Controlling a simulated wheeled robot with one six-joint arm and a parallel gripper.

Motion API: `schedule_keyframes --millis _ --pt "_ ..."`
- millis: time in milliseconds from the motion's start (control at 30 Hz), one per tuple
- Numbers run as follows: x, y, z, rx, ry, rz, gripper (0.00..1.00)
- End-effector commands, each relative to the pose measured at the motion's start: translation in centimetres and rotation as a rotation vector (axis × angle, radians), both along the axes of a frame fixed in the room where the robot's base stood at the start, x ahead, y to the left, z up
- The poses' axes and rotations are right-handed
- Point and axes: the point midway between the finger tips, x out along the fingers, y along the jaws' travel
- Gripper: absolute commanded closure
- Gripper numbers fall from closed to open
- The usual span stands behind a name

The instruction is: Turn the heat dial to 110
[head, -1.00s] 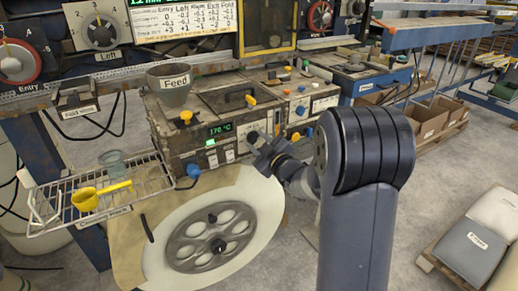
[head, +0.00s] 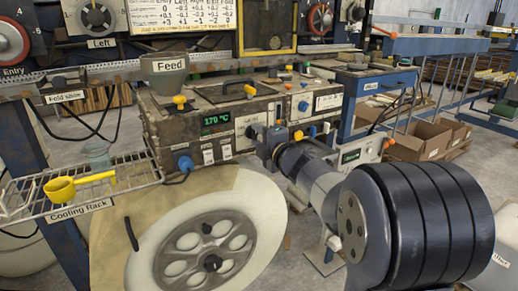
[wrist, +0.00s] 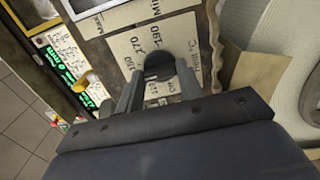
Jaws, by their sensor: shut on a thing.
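The heat dial is a dark knob (wrist: 158,66) on a tan scale plate (wrist: 125,45) in the wrist view. Printed numbers including 150, 170 and 190 surround it. My gripper (wrist: 159,84) is shut on the knob, one finger on each side; the knob's pointer is hard to make out. In the head view my gripper (head: 266,146) reaches the front right of the brown machine box (head: 230,125) and hides the dial. The green display (head: 216,119) on that box reads 170 °C.
A grey Feed hopper (head: 170,75) stands on the box. A large pale reel (head: 240,215) is below the box. Yellow and blue knobs are close around the box.

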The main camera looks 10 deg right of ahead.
Motion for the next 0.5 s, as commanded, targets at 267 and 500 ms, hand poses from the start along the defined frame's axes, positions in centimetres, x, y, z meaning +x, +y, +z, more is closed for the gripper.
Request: schedule_keyframes --millis 267,500 --pt "-0.01 0.02 -0.46 -0.25 -0.082 0.0 0.88" --pt "-0.01 0.02 -0.46 -0.466 -0.152 0.001 0.88"
